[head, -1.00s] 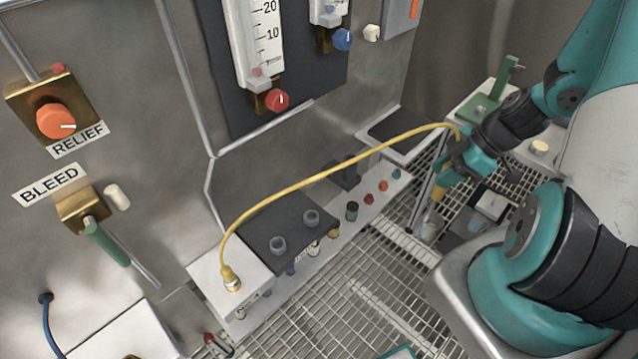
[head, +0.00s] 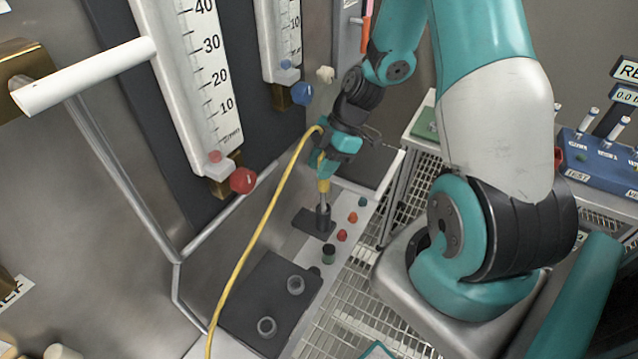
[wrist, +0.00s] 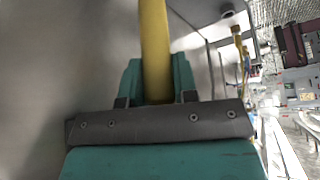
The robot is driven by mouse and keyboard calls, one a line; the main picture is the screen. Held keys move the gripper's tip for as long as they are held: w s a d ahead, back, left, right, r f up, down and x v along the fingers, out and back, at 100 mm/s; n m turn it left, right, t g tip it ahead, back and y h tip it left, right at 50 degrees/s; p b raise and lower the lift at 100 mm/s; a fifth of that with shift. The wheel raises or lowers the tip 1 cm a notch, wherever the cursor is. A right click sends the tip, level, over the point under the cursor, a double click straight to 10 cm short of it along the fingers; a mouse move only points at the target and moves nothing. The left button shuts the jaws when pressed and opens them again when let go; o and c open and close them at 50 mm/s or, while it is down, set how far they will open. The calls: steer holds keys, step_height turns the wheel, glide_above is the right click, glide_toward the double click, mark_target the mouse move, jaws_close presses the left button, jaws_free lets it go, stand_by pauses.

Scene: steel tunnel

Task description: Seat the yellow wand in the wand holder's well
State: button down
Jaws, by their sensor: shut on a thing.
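My gripper (head: 326,160) is shut on the yellow wand (head: 323,186), which points down, nearly upright. The wand's grey metal lower part is at the dark wand holder (head: 308,224) on the bench; I cannot tell whether its tip is inside the well or just above it. The well's mouth is mostly hidden behind the wand. A yellow hose (head: 255,235) runs from the wand's top down to the lower left. In the wrist view the yellow wand or hose (wrist: 155,50) rises between the teal fingers.
Several coloured knobs (head: 342,236) line the bench to the right of the holder. A black plate with two grey rings (head: 268,300) lies nearer. A gauge panel with a red knob (head: 243,180) stands at left. Grating floor (head: 350,300) lies at right.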

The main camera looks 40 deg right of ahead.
mark_target(319, 187)
step_height(319, 187, down, 4)
steer(key=shift+f+p, duration=0.1)
steer(key=shift+p, duration=0.4)
steer(key=shift+f, duration=0.25)
steer(key=shift+f+b, duration=0.3)
steer(key=shift+b, duration=0.05)
steer(key=c, duration=0.9)
jaws_free()
steer(key=shift+r, duration=0.1)
